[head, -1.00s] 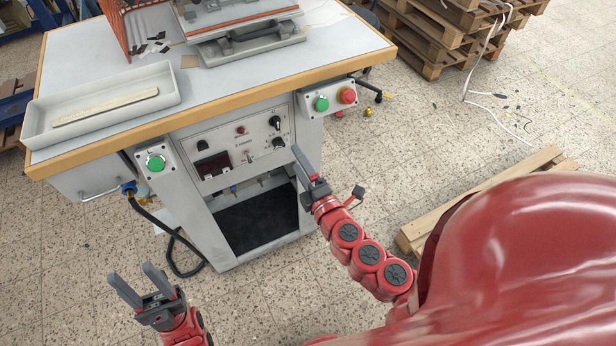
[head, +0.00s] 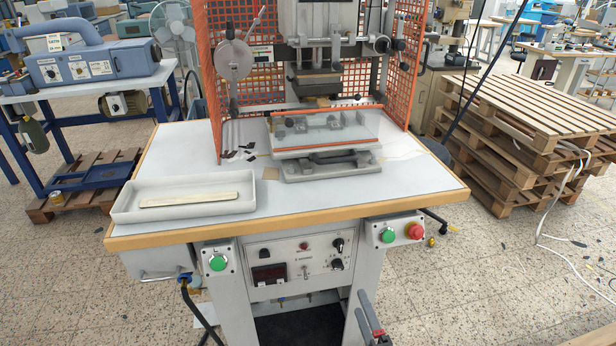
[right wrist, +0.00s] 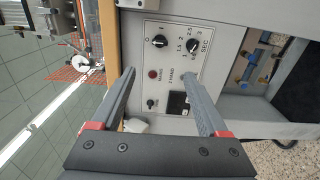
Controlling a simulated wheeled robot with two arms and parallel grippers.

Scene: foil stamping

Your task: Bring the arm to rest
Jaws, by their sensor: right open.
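My right gripper (head: 361,303) shows at the lower edge of the head view, in front of the machine's cabinet and below the table edge. Its two grey fingers are apart with nothing between them. In the right wrist view the open fingers (right wrist: 160,74) point at the control panel (right wrist: 168,62) with its knobs and display, and they look clear of it. Most of my right arm is cut off by the frame. My left gripper is out of view.
The foil stamping machine's table (head: 400,190) carries a light tray (head: 125,212) with a flat strip (head: 190,199) in it. Green buttons (head: 217,262) and a red stop button (head: 414,231) sit on the front. Pallets (head: 530,120) stand at the right.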

